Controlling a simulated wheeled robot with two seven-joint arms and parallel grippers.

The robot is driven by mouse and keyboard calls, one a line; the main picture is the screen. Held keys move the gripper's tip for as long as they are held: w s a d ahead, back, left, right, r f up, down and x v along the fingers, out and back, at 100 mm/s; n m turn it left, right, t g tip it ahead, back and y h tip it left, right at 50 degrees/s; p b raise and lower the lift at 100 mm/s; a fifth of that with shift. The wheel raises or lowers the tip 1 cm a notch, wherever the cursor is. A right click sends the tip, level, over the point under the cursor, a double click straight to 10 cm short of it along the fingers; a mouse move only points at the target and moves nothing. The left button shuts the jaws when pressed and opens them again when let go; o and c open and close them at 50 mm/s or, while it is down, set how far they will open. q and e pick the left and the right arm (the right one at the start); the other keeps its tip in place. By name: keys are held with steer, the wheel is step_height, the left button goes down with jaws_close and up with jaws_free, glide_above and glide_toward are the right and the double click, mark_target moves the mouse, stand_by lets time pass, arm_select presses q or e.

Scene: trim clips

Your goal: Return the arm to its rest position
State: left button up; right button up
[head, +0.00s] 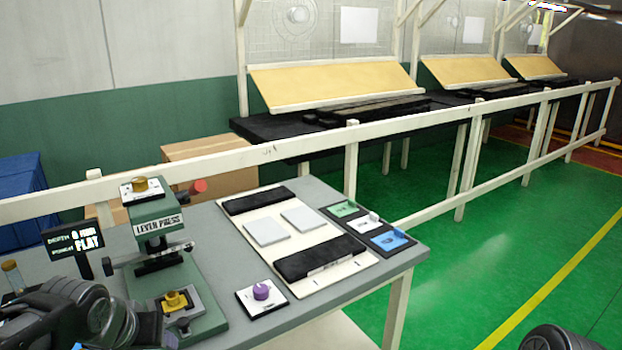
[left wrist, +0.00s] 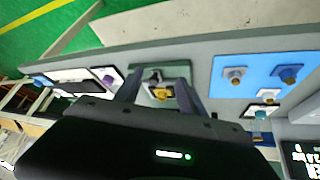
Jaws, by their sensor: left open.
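My left arm (head: 85,315) is at the lower left in the head view, bent beside the green lever press (head: 160,245). In the left wrist view my left gripper (left wrist: 160,88) is open, its two dark fingers apart. A yellow clip (left wrist: 160,93) shows between the fingers in that view; I cannot tell its distance from them. In the head view the yellow clip (head: 174,300) sits on the press base. My right gripper is not in view; only a dark part of my right arm (head: 555,338) shows at the lower right.
A purple knob (head: 261,291) on a white pad stands right of the press. A white board (head: 282,270) carries two grey plates and black strips. Green, white and blue trays (head: 390,240) line the right edge. A small display (head: 73,240) stands left. A blue panel (left wrist: 260,95) holds knobs.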

arm_select(q)
steer(key=w+d+f+t+h, duration=0.2)
steer(key=w+d+f, duration=0.4)
steer(key=d+f, duration=0.1)
steer(key=d+f+g+h, duration=0.15)
steer(key=d+f, duration=0.45)
steer(key=f, duration=0.6)
steer(key=s+d+f+g, duration=0.3)
steer(key=s+d+f, duration=0.2)
steer(key=s+f, duration=0.6)
steer(key=s+d+f+g+h, duration=0.1)
steer(key=s+d+f+g, duration=0.2)
steer(key=s+f, duration=0.8)
steer(key=shift+d, duration=1.25)
